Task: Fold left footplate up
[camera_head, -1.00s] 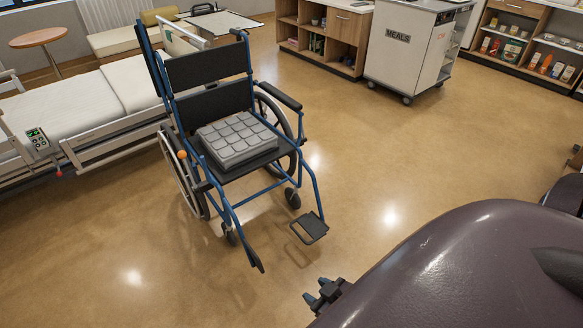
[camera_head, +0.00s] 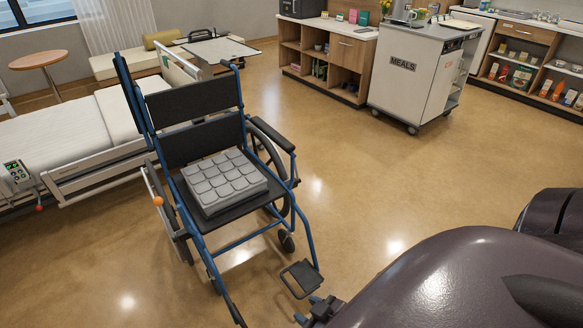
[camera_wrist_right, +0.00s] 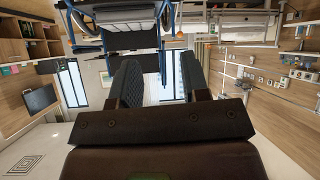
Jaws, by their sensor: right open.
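A blue-framed wheelchair (camera_head: 212,170) stands left of centre, its seat facing the lower right. The footplate on its right side in the picture (camera_head: 302,278), its left one, lies flat and folded down. The other footplate (camera_head: 237,316) shows as a narrow dark edge, seemingly upright. My right gripper (camera_head: 309,308) is open and empty, just in front of the flat footplate; contact cannot be told. In the right wrist view its two fingers (camera_wrist_right: 163,78) stand apart, with part of the blue frame (camera_wrist_right: 72,42) beyond. My left gripper is out of view.
A grey cushion (camera_head: 222,182) lies on the wheelchair seat. A bed (camera_head: 60,140) stands behind and left of the chair. A meals cart (camera_head: 410,85) and shelves (camera_head: 335,60) are at the back. The floor right of the chair is clear.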

